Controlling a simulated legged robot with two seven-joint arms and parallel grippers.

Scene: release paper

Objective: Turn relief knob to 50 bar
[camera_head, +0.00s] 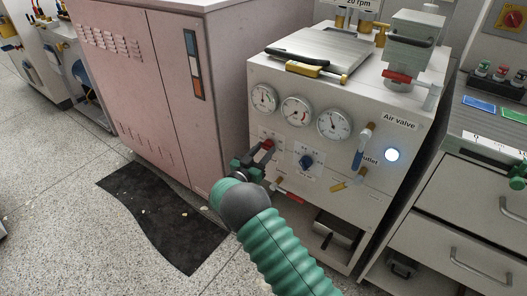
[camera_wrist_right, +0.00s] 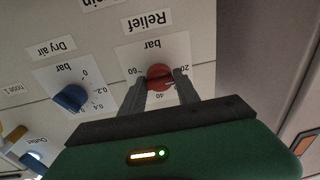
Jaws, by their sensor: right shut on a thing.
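The red relief knob (camera_wrist_right: 160,77) sits on the white panel under the label "Relief bar", which appears upside down in the right wrist view. The scale around it shows 60 at left, 40 below and 20 at right. A small pale mark shows on the knob's lower right; I cannot read its exact value. My right gripper (camera_wrist_right: 160,88) has one finger on each side of the knob and is shut on it. In the head view the knob (camera_head: 267,144) shows just beyond my right gripper (camera_head: 259,156). My left gripper is not in view.
A blue "Dry air" knob (camera_wrist_right: 70,97) sits beside the relief knob; it also shows in the head view (camera_head: 306,161). Several gauges (camera_head: 296,112) are above. A pink cabinet (camera_head: 165,80) stands at left and a drawer unit (camera_head: 470,210) at right.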

